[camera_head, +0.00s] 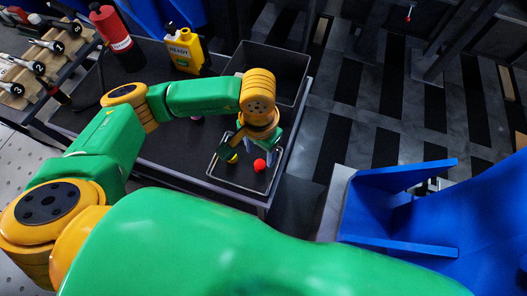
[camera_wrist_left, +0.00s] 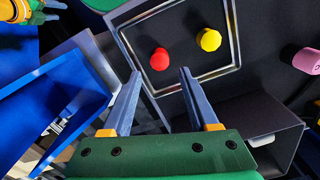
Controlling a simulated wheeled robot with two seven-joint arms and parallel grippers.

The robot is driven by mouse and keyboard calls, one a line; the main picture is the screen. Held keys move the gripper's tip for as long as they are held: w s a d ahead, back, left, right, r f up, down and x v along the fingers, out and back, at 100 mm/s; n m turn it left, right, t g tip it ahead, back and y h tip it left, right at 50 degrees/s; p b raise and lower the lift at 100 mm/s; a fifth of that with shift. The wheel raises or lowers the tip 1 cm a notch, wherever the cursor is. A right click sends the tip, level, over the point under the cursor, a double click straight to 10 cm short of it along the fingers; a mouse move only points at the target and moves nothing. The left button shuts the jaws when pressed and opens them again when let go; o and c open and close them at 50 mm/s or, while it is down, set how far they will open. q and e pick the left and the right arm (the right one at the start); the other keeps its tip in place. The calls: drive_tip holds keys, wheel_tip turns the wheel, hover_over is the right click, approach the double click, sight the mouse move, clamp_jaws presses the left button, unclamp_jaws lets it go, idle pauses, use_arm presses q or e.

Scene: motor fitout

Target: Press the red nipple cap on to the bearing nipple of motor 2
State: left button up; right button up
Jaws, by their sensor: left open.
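The red nipple cap (camera_head: 260,165) lies in a shallow metal-rimmed tray (camera_head: 242,187) on a dark table, beside a yellow cap (camera_head: 233,158). The left wrist view shows the red cap (camera_wrist_left: 159,60) and the yellow cap (camera_wrist_left: 209,39) apart from each other. My left gripper (camera_head: 253,152) is over the tray, open and empty. In the left wrist view its fingers (camera_wrist_left: 159,73) point towards the red cap, which appears just beyond the gap between the tips. At that view's upper left corner, part of my right gripper (camera_wrist_left: 42,12) shows, too small to read. I cannot identify motor 2 or its nipple.
A grey open bin (camera_head: 270,62) stands behind the tray. A yellow bottle (camera_head: 186,50) and a red container (camera_head: 110,28) stand on the table. A wooden rack (camera_head: 40,60) holds several silver tools at left. A blue frame (camera_head: 400,210) is at right. A pink item (camera_wrist_left: 306,60) lies beyond the tray.

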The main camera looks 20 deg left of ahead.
sight(260, 163)
use_arm(q)
wheel_tip(260, 163, down, 5)
drive_tip(key=shift+s+a+r, duration=0.1)
drive_tip(key=shift+r, duration=0.1)
drive_tip(key=shift+f, duration=0.4)
clamp_jaws()
